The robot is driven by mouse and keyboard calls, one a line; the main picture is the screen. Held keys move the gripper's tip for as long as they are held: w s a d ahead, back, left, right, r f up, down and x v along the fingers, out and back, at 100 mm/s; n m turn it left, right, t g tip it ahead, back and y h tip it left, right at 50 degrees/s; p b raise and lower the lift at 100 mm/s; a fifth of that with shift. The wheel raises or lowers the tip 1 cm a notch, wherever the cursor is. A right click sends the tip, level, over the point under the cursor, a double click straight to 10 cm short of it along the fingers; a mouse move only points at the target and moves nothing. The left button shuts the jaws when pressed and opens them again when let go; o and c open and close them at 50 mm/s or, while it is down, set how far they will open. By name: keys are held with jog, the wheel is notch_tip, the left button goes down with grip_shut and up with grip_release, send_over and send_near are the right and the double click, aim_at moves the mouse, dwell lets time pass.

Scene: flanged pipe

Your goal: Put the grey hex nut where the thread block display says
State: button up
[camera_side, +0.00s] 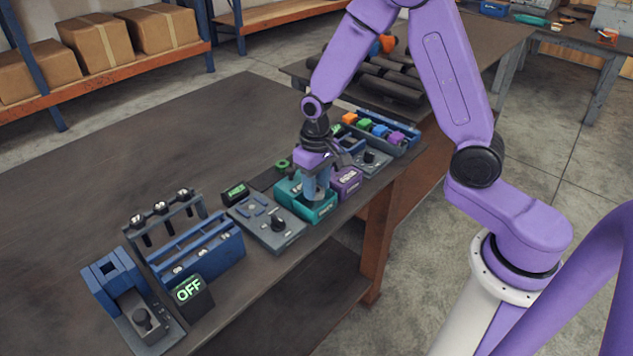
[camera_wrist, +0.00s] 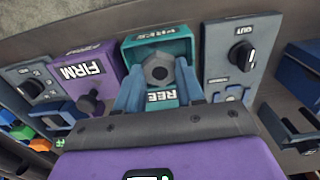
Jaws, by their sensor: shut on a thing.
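The grey hex nut (camera_wrist: 158,70) is between the blue fingers of my gripper (camera_wrist: 160,82) in the wrist view. My gripper is shut on it. The nut is over or inside the teal box (camera_wrist: 128,52), which is labelled FREE; I cannot tell whether it touches the floor. In the side view my gripper (camera_side: 316,192) points down into the teal box (camera_side: 287,190), and the fingers hide the nut. A purple box (camera_wrist: 88,60) labelled FIRM stands beside the teal one. A small dark display with green text (camera_side: 235,192) stands near the boxes, too small to read.
A grey panel with a black knob (camera_side: 278,224) stands beside the teal box. Another display (camera_side: 188,290) reads OFF, near a blue rack (camera_side: 205,250) and a blue fixture (camera_side: 112,280). A bin of coloured blocks (camera_side: 380,131) is farther back. The table's left side is clear.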

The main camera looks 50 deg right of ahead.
aim_at(317, 190)
jog(key=shift+f, duration=1.1)
dwell(0.5)
jog(key=o, duration=1.1)
jog(key=shift+o, duration=0.3)
jog(key=shift+r, duration=0.1)
jog(key=shift+r, duration=0.55)
jog(key=shift+o, duration=0.8)
jog(key=shift+r, duration=2.85)
